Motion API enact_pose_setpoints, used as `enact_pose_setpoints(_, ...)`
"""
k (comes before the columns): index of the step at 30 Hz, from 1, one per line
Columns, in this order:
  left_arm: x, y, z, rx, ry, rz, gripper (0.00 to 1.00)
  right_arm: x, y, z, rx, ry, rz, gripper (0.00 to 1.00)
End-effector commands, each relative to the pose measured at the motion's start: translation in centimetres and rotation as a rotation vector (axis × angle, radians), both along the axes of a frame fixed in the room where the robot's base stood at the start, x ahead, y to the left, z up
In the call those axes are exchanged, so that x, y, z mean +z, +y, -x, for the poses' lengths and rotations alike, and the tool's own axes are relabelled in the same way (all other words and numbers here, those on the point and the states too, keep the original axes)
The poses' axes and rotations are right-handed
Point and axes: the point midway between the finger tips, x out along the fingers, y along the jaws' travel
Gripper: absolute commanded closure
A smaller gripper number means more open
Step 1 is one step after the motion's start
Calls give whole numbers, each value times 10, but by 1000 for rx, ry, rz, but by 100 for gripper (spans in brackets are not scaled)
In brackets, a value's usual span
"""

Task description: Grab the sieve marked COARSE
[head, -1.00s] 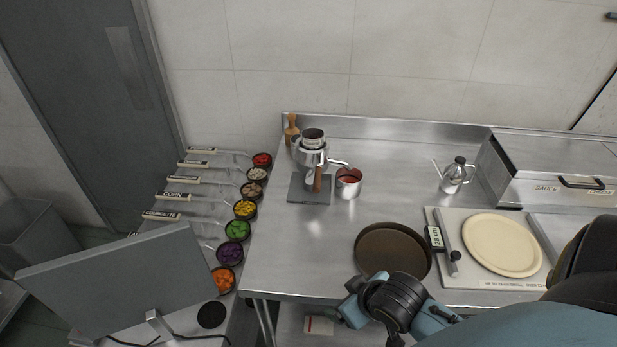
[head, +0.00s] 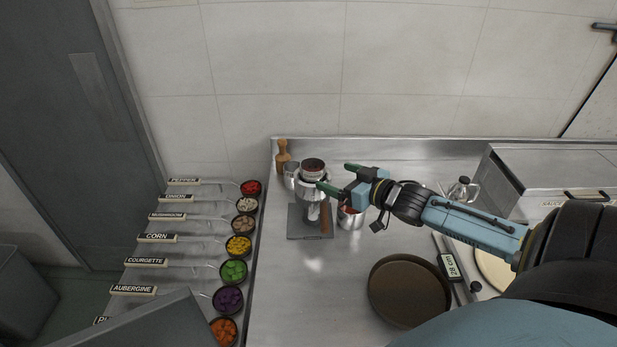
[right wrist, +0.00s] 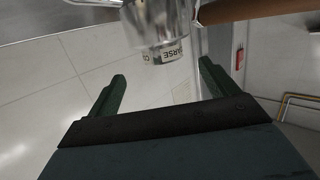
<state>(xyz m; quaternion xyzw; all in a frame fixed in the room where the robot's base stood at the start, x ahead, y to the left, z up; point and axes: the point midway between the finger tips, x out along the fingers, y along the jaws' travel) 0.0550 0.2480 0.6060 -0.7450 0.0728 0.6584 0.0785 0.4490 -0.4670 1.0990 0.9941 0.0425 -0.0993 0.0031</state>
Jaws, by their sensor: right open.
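A metal stand (head: 311,215) with a wooden handle stands at the back left of the steel counter. In the right wrist view a shiny metal cylinder bears a partly visible label reading "ARSE", which fits the COARSE sieve (right wrist: 163,52). My right gripper (head: 335,177) is open and empty, just right of the stand's top. In the right wrist view my fingers (right wrist: 161,85) are spread, with the labelled cylinder ahead of the gap, apart from both. My left gripper is not in view.
A second metal cylinder (head: 291,176) and a wooden tool (head: 283,158) stand behind the stand. A metal cup (head: 351,218) with red contents is below my right gripper. A dark round pan (head: 409,291) lies in front. Labelled topping bowls (head: 233,271) line the left.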

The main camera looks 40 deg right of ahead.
Motion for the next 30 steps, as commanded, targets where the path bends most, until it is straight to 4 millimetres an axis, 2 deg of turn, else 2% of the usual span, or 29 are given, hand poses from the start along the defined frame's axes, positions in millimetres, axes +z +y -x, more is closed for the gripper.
enact_pose_setpoints(6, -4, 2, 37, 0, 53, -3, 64, -4, 3, -29, 0, -3, 2, 14)
enact_pose_setpoints(8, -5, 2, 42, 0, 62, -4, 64, -6, 3, -37, -1, -3, 2, 14)
enact_pose_setpoints(12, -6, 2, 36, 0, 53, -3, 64, -9, 5, -50, 0, -2, 1, 14)
enact_pose_setpoints(21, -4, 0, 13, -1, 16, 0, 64, -11, 6, -62, -1, 0, 1, 14)
enact_pose_setpoints(30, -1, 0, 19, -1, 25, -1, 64, -15, 11, -95, -1, -1, 1, 14)
